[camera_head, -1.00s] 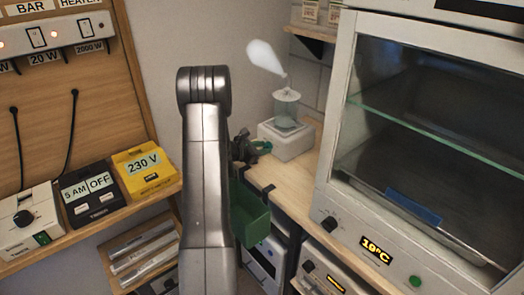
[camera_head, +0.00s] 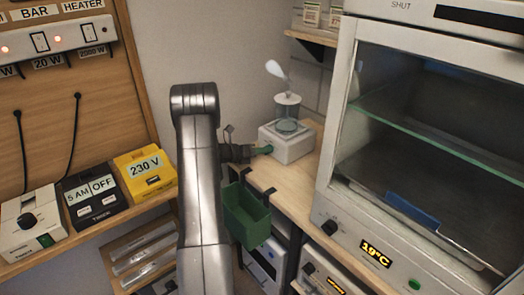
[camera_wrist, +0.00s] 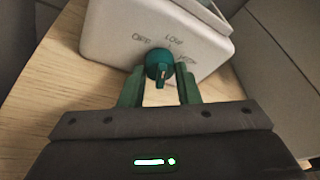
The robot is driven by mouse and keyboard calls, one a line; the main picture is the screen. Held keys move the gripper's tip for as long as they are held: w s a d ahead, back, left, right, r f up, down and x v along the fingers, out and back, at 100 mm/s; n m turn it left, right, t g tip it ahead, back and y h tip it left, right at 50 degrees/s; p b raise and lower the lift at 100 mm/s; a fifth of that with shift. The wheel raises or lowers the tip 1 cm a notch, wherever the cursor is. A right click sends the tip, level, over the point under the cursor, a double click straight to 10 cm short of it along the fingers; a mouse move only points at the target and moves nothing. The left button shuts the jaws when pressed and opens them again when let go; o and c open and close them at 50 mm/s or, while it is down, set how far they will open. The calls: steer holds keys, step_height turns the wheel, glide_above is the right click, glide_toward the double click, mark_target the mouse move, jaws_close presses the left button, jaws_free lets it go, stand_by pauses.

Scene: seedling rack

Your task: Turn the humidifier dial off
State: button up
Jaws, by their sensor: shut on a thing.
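The humidifier (camera_head: 287,147) is a white box with a clear round tank on top, standing on the wooden bench. A small white mist puff (camera_head: 275,69) rises from it. In the wrist view its white front (camera_wrist: 110,25) carries the marks OFF, LOW and a partly hidden HIGH. Its teal dial (camera_wrist: 159,62) sits below these marks. I cannot clearly tell which mark the dial points to. My gripper (camera_wrist: 160,82) has its green fingers on either side of the dial and is shut on it. In the head view my gripper (camera_head: 262,150) meets the humidifier's left side.
A green bin (camera_head: 246,215) hangs from the bench edge below my gripper. A glass-fronted cabinet (camera_head: 335,130) stands close on the right. A shelf with a yellow 230 V box (camera_head: 147,172) and timers (camera_head: 92,195) is on the left.

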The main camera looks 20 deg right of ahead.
steer(key=shift+n, duration=0.4)
stand_by(0.3)
steer(key=o, duration=1)
steer(key=shift+c, duration=0.2)
step_height(320, 180, up, 10)
steer(key=b, duration=0.1)
